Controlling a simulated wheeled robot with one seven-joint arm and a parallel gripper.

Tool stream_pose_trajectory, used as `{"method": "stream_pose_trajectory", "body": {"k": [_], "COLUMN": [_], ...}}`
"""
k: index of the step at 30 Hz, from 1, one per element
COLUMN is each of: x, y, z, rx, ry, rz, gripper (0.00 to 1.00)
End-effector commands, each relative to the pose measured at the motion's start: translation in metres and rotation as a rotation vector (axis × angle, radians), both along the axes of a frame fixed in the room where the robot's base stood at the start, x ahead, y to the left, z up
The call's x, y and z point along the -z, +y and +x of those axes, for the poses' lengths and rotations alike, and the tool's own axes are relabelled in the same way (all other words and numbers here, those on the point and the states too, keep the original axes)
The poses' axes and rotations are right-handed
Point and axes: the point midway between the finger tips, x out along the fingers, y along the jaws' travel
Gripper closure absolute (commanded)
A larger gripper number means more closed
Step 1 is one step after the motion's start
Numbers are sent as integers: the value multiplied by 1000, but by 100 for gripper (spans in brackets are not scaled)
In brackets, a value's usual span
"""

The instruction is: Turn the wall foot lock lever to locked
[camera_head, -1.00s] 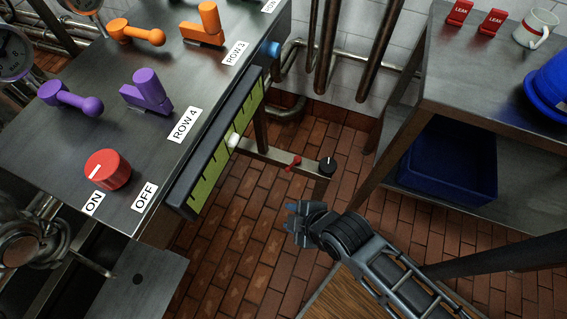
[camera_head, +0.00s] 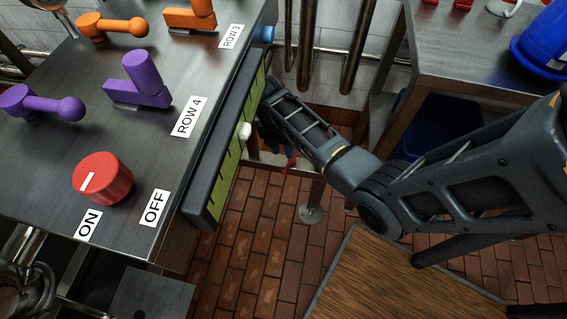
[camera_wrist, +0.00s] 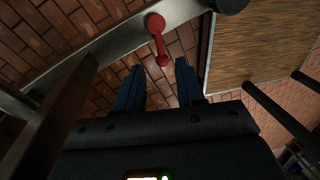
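The red lever (camera_wrist: 157,38) is mounted on a low metal rail (camera_wrist: 110,42) in the wrist view. Its round end points toward my gripper. It also shows in the head view (camera_head: 290,165), small and partly hidden by my arm. My gripper (camera_wrist: 159,68) is open, with two dark blue fingers apart and nothing between them. The lever's round end is just ahead of the gap between the fingertips. I cannot tell whether they touch. In the head view my gripper is mostly hidden behind the panel edge and my arm.
A black knob (camera_wrist: 231,4) sits right of the lever. A wooden surface (camera_wrist: 262,55) lies to the right. In the head view, the metal console (camera_head: 130,190) with a green scale (camera_head: 230,165) stands left of my arm. A side table (camera_head: 470,50) stands at right. Brick floor is clear below.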

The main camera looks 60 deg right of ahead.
Motion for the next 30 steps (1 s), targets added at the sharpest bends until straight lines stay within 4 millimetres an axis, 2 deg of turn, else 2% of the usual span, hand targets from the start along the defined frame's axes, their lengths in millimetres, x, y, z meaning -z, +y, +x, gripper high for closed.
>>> {"method": "stream_pose_trajectory", "body": {"k": [9,15,26,30], "x": [46,67,73,73], "y": [0,0,0,0], "z": [-9,-13,-14,-14], "rx": [1,1,2,2], "ry": [1,-1,-3,-3], "rz": [1,0,0,0], "gripper": [62,62,62,73]}}
